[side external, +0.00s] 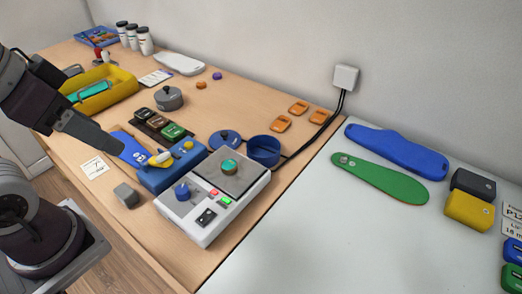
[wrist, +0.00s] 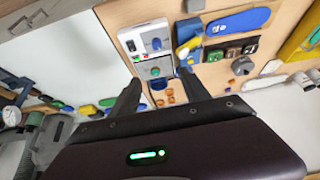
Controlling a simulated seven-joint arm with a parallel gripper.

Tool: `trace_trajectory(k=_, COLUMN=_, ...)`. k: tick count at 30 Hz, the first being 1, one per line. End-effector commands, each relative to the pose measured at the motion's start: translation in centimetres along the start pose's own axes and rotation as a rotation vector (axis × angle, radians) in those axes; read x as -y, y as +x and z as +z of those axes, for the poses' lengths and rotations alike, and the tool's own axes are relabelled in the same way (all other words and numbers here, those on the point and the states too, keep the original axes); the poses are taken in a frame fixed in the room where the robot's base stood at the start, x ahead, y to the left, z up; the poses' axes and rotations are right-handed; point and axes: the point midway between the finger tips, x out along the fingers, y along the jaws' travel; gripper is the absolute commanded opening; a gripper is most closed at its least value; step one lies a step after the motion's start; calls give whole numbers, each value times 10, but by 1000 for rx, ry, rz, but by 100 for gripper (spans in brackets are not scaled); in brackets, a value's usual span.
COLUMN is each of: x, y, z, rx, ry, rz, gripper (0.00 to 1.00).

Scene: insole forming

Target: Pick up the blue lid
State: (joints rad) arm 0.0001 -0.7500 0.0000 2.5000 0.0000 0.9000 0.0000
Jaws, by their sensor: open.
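The blue lid (side external: 225,138) is round with a small dark knob. It lies on the wooden table in the side view, just left of a round blue pot (side external: 263,150). My gripper (side external: 112,146) is above the table, to the left of the lid and apart from it. In the wrist view my gripper (wrist: 159,78) has its two dark fingers spread wide with nothing held between them. There the lid cannot be made out clearly; the right finger hides part of that area.
A white control box (side external: 213,198) with a grey plate stands in front of the lid and pot. A grey lidded pot (side external: 169,98) is behind. Orange pieces (side external: 281,124) lie behind the blue pot.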

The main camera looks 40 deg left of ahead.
Motion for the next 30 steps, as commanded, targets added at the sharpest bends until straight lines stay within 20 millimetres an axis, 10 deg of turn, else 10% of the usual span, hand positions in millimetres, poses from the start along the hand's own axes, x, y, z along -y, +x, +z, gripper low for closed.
trace_trajectory(k=13, x=0, y=0, z=0, rx=0, ry=0, rz=0, gripper=55)
trace_trajectory(k=21, x=0, y=0, z=0, rx=0, ry=0, rz=0, gripper=100)
trace_trajectory(k=30, x=2, y=1, z=-19, rx=28, ry=62, rz=-5, gripper=100)
